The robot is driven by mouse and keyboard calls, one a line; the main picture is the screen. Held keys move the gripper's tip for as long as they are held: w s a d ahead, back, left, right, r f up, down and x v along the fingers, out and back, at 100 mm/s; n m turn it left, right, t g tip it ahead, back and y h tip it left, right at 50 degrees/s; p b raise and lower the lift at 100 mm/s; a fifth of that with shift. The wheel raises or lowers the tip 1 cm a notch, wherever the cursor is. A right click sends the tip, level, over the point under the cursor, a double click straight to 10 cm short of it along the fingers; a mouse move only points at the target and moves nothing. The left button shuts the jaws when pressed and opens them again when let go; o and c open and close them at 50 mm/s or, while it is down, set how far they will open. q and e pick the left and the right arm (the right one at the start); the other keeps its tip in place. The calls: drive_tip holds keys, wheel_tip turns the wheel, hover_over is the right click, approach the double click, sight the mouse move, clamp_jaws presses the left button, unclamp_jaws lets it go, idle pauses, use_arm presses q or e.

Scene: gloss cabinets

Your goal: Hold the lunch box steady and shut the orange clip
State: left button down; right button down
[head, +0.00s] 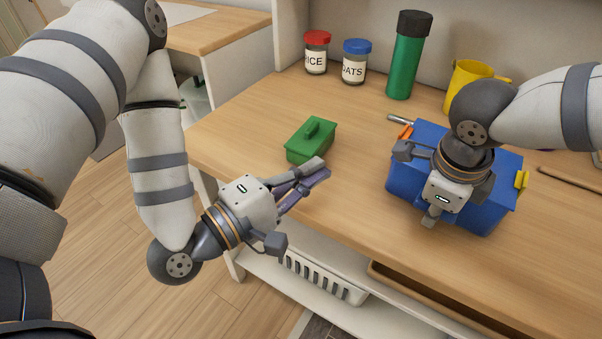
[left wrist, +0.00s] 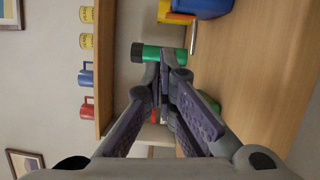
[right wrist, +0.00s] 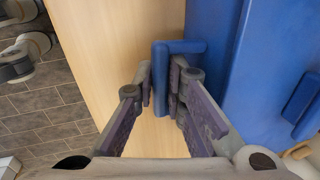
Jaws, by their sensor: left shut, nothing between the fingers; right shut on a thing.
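The blue lunch box (head: 408,178) stands on the counter at the right in the head view. Its orange clip (head: 405,131) sticks out at the left end of the lid, partly hidden by my right gripper. A yellow clip (head: 521,180) is on the right end. My right gripper (right wrist: 162,76) is over the box's near side and shut on its blue handle (right wrist: 188,47), as the right wrist view shows. My left gripper (head: 321,169) is shut and empty above the counter's front edge, left of the box and apart from it.
Two jars (head: 316,55) (head: 354,64), a green bottle (head: 408,58) and a yellow mug (head: 465,80) stand at the back. A grey rod (head: 400,119) lies behind the orange clip. Counter between green and blue boxes is clear.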

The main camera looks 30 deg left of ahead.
use_arm(q)
drive_tip(key=shift+v, duration=0.95)
use_arm(e)
drive_tip(key=c, duration=1.6)
unclamp_jaws()
drive_tip(key=shift+o, duration=0.2)
drive_tip(key=shift+r, duration=0.15)
